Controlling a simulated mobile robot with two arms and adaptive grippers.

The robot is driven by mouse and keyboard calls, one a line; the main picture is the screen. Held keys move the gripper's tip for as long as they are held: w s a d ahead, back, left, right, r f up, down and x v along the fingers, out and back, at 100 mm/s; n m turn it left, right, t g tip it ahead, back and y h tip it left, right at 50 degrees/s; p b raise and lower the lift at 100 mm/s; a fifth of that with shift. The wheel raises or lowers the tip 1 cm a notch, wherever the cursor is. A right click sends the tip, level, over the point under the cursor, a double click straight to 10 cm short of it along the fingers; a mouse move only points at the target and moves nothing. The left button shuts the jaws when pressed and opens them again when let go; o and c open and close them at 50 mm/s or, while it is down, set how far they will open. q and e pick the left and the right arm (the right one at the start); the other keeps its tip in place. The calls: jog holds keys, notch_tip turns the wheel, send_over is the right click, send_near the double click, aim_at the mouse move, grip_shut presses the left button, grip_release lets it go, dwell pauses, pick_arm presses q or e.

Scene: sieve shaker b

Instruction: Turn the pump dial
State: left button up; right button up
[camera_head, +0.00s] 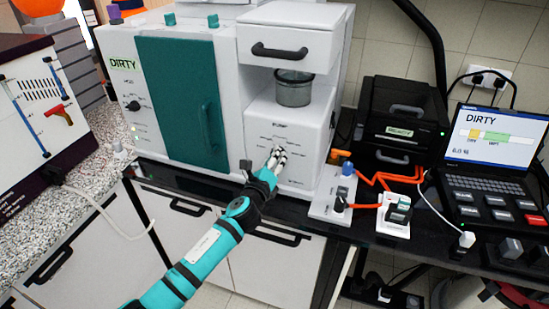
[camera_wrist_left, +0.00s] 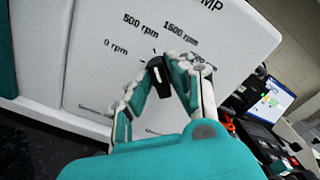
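The pump dial (camera_wrist_left: 161,86) is a black knob on a white panel, seen in the left wrist view. The labels 0 rpm, 500 rpm and 1500 rpm curve around it, and a further label is partly covered by a finger. My left gripper (camera_head: 276,157) is at the front of the white pump unit (camera_head: 300,125) in the head view; its fingers hide the dial there. In the left wrist view, the left gripper (camera_wrist_left: 160,68) has a fingertip on each side of the knob and appears closed on it. I cannot tell which mark the knob points to. My right gripper is out of view.
A glass vessel (camera_head: 293,90) sits above the panel. Right are switch boxes with orange cables (camera_head: 375,178), a black printer-like device (camera_head: 402,120) and a laptop (camera_head: 495,140) reading DIRTY.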

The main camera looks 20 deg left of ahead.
pick_arm(q)
grip_shut()
jog(key=shift+n, duration=0.3)
jog(key=shift+a+n+b, duration=0.1)
jog(key=shift+n+b, duration=0.7)
jog(key=shift+n, duration=3.3)
jog(key=o, duration=0.5)
grip_release()
jog(key=shift+w+f, duration=0.1)
